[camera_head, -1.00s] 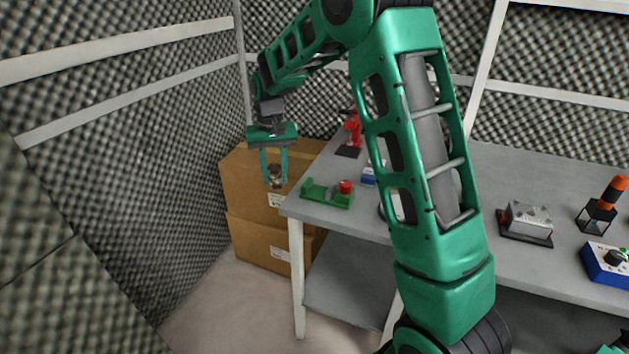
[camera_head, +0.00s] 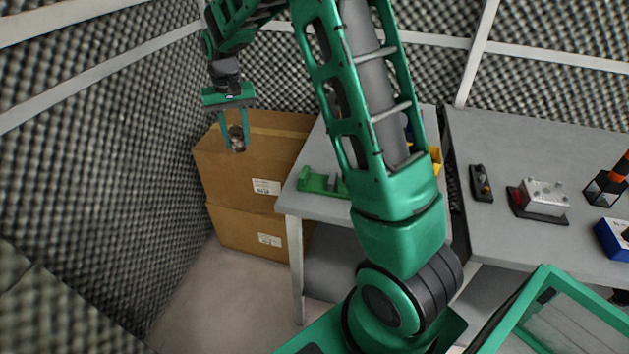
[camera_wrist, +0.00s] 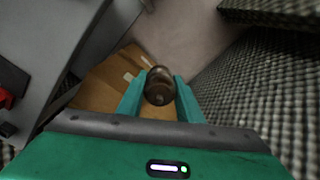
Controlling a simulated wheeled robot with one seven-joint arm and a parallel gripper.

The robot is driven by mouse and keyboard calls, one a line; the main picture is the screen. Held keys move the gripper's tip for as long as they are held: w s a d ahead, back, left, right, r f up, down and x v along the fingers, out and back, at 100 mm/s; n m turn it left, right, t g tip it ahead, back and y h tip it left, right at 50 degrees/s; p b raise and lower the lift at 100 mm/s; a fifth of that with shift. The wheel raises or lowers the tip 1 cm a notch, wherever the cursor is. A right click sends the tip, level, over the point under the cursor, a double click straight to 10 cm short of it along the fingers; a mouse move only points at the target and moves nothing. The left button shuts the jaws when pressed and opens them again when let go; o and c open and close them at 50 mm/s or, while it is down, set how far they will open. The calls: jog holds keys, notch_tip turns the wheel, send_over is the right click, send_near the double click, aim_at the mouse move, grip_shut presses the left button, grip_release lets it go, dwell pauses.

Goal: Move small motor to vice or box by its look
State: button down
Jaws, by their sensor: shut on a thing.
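My gripper (camera_head: 235,143) is shut on the small motor (camera_head: 237,138), held in the air in front of the stacked cardboard boxes (camera_head: 250,160). In the wrist view the motor (camera_wrist: 159,86) sits between the fingertips and looks brownish, dark and worn, with a rounded end. The cardboard box (camera_wrist: 105,85) lies below and beyond it. A green fixture (camera_head: 322,182), perhaps the vice, is on the table's left corner, right of the gripper. My arm hides part of that table.
The left table (camera_head: 318,207) has a corner beside the boxes. The right table (camera_head: 530,130) holds a metal block on a dark base (camera_head: 541,199), a small dark device (camera_head: 481,183) and a blue box (camera_head: 612,240). A foam wall (camera_head: 110,150) is close on the left.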

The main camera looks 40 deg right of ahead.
jog(key=shift+s+d+r+m, duration=0.1)
jog(key=shift+s+r+m, duration=0.2)
jog(key=shift+s+m, duration=0.25)
jog(key=s+r+m, duration=0.3)
jog(key=s+m, duration=0.7)
jog(key=m, duration=0.3)
jog(key=s+r+m, duration=0.4)
jog(key=s+m, duration=0.6)
jog(key=m, duration=0.4)
send_over(317, 181)
jog(key=shift+n, duration=0.25)
notch_tip(317, 181, down, 7)
jog(key=shift+f, duration=2.05)
jog(key=shift+f, duration=0.15)
jog(key=c, duration=1.3)
grip_release()
jog(key=shift+o, duration=0.2)
